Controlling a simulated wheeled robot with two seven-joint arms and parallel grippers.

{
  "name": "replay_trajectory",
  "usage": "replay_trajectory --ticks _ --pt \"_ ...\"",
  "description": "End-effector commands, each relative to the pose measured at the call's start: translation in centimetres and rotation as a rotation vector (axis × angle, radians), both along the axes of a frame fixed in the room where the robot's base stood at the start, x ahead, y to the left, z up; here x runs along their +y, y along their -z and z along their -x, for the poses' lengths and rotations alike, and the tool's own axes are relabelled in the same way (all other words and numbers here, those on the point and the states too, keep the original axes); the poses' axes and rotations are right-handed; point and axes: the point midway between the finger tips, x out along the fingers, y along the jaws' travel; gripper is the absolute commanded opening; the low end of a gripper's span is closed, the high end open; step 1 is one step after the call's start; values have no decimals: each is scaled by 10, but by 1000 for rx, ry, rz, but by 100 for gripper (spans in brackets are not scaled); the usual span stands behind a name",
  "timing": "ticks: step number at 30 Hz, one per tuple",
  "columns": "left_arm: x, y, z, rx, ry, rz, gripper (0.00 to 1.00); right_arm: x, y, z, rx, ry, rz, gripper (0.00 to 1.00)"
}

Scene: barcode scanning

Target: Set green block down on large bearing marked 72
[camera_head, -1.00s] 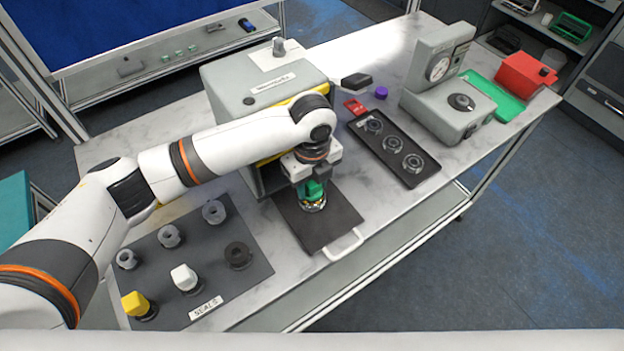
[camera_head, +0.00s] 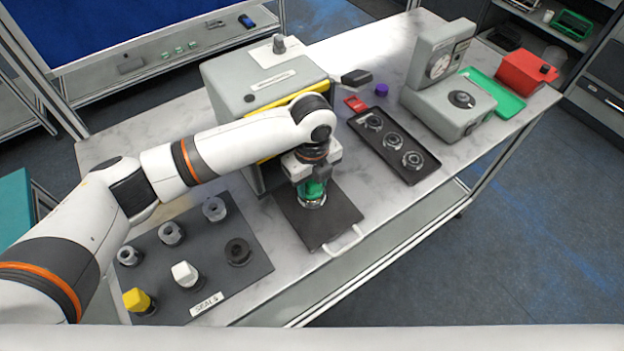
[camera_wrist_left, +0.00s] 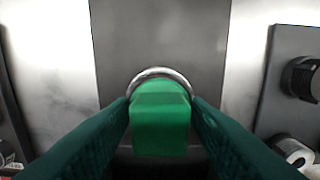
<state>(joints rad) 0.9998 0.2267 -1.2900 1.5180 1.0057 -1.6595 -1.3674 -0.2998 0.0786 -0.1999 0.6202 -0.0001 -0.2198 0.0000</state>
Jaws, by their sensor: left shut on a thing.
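The green block (camera_head: 314,188) is between the fingers of my left gripper (camera_head: 312,184), low over the dark tray (camera_head: 337,222) in front of the grey machine. It also fills the middle of the left wrist view (camera_wrist_left: 160,122), with a dark green finger on each side. A shiny metal ring, the bearing (camera_head: 313,204), shows under the block, and its rim (camera_wrist_left: 160,72) curves behind the block in the wrist view. I cannot tell whether block and bearing touch. No marking 72 is readable. My right gripper is out of view.
The mat marked SEALS (camera_head: 207,268) lies at the left with several seal parts, one yellow-topped (camera_head: 136,299). The grey machine (camera_head: 262,82) stands behind the gripper. A black tray of three bearings (camera_head: 395,148) and a dial gauge (camera_head: 440,80) are to the right.

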Motion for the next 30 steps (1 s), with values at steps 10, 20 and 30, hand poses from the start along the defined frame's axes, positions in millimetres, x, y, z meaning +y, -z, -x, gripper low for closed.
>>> replay_trajectory --ticks 10,20,30 --pt "0 6 0 0 1 0 52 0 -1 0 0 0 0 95" --pt "0 6 0 0 0 0 73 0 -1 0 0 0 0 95" --pt "0 5 0 0 0 0 83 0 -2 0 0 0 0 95"
